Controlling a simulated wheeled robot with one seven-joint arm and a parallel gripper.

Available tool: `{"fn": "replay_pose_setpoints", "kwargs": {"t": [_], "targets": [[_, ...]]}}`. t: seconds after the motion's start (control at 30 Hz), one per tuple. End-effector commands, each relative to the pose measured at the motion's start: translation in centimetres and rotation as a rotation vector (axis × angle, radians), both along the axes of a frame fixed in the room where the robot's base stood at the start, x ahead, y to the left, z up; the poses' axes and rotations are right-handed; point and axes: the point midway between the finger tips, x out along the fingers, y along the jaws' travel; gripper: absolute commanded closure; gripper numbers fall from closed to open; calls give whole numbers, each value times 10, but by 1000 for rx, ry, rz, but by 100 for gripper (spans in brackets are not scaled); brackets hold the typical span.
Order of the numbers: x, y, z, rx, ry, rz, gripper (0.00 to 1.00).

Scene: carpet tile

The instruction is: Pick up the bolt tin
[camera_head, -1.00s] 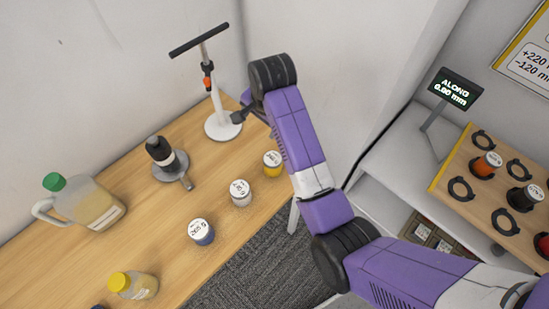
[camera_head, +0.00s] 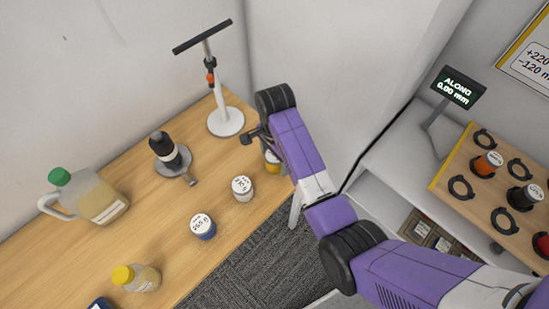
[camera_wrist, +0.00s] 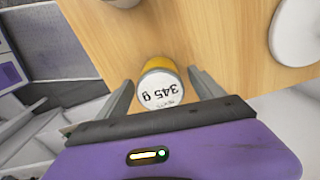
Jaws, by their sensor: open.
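Small tins with white weight labels stand in a row near the table's front edge: a yellow one (camera_head: 272,168), a white one (camera_head: 242,195) and a blue one (camera_head: 203,234). No label readable here names bolts. My gripper (camera_wrist: 162,80) is open, with one finger on each side of the yellow tin (camera_wrist: 158,64) in the wrist view. That tin's lid reads 345 g; I cannot tell whether the fingers touch it. In the head view my gripper (camera_head: 257,133) is just above and left of the yellow tin, which my arm partly hides.
On the wooden table (camera_head: 130,255) stand a white stand (camera_head: 224,118), a dark bottle on a grey holder (camera_head: 165,150), a green-capped jug (camera_head: 90,195) and a yellow-capped bottle (camera_head: 138,278). At right is a wooden rack (camera_head: 480,217) with rings and tins.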

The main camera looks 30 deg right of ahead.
Motion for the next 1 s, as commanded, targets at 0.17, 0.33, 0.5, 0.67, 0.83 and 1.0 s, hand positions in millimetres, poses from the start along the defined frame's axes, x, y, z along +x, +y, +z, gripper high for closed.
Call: {"fn": "replay_pose_setpoints", "kwargs": {"t": [0.17,0.33,0.5,0.67,0.83,1.0], "targets": [[0,0,-5,0,-1,0,23],[0,0,-5,0,-1,0,32],[0,0,-4,-1,-1,0,66],[0,0,-4,-1,-1,1,97],[1,0,-4,0,-3,1,100],[1,0,-2,0,-3,1,100]]}}
